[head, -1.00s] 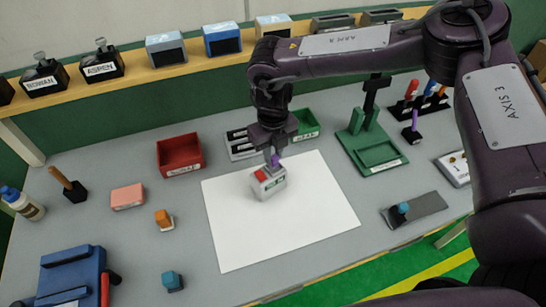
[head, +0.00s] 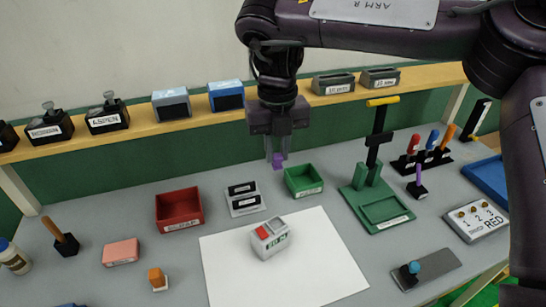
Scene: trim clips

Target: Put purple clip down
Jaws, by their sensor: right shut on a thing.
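The small purple clip (head: 278,162) is between the fingertips of my right gripper (head: 277,152). The gripper points down and is shut on the clip. In the head view the clip hangs just above and left of the green bin (head: 304,181). It appears to be in the air, clear of the table. The grey block with a red patch and a label (head: 270,237) stands on the white sheet (head: 335,273), apart from the clip. My left gripper is out of view.
A white holder with two dark slots (head: 245,198) and a red bin (head: 179,209) stand left of the green bin. A green press (head: 382,207) stands to the right. A wooden shelf (head: 203,119) runs along the back. The white sheet is mostly bare.

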